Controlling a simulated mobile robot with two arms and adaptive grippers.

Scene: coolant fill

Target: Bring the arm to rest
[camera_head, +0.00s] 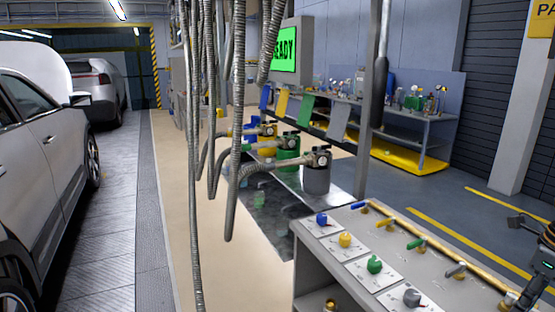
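My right arm comes in at the right edge of the head view. A dark part that looks like my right gripper (522,222) shows there, over the floor just right of the control bench (330,262). It is small and cut off by the edge, so its opening and anything in it cannot be made out. My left gripper is not in view. On the bench top are a blue knob (321,218), a yellow knob (345,239), a green knob (374,264) and a grey knob (412,298), with coloured valve levers along a brass pipe (435,243).
Ribbed hoses (237,110) hang in front. A grey canister (316,178), a green canister (288,150) and a yellow canister (267,137) stand behind the bench. A screen (285,49) reads READY. Cars (45,150) stand left. A cluttered workbench (410,125) is at the back. The right floor is open.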

